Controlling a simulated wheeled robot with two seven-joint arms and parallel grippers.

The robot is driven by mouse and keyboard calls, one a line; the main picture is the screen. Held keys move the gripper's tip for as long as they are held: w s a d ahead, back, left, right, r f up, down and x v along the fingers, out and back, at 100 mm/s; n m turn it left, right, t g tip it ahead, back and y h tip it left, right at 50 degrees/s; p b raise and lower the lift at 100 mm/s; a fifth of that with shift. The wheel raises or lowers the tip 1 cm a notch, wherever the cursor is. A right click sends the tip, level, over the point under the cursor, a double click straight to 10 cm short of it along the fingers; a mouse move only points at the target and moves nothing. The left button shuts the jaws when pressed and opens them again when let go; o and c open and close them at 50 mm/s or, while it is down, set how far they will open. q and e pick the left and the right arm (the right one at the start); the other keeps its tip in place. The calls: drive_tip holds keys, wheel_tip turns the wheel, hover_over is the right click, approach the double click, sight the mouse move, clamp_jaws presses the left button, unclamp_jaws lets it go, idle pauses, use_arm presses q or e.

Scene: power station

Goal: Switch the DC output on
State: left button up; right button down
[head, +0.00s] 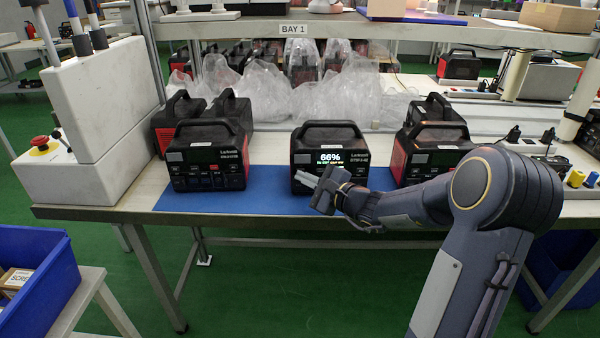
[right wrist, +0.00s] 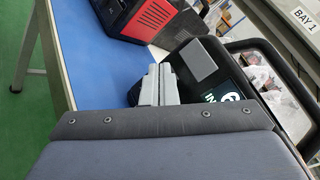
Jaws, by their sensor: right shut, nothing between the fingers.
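The middle power station (head: 328,133) stands on the blue mat (head: 250,203), with its screen (head: 331,157) lit and reading 66%. My right gripper (head: 308,179) is shut and empty, with its fingertips at the lower left of that station's front panel. In the right wrist view the shut fingers (right wrist: 158,84) reach toward the front of the station, whose lit screen (right wrist: 222,93) shows beside them. The gripper covers the lower front, so the DC output button cannot be made out. I cannot tell whether the tips touch the panel. My left gripper is not in view.
Another power station (head: 207,160) stands left on the mat, and one more (head: 432,150) stands right, close to my right arm. Clear plastic bags (head: 250,95) lie behind. A shelf (head: 400,28) runs above. A white machine with a red button (head: 41,142) stands at the far left.

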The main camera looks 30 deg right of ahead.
idle(0.3)
drive_tip(key=shift+s+a+b, duration=0.4)
drive_tip(key=shift+s+b, duration=0.15)
drive_tip(key=shift+s, duration=0.1)
drive_tip(key=shift+s+a+f+b, duration=0.1)
drive_tip(key=shift+s+a+b, duration=0.1)
drive_tip(key=shift+s+b, duration=0.2)
drive_tip(key=s, duration=0.1)
drive_tip(key=s+a+b, duration=0.1)
drive_tip(key=s, duration=0.1)
drive_tip(key=s+a+b, duration=0.1)
drive_tip(key=shift+s+a, duration=0.25)
idle(0.3)
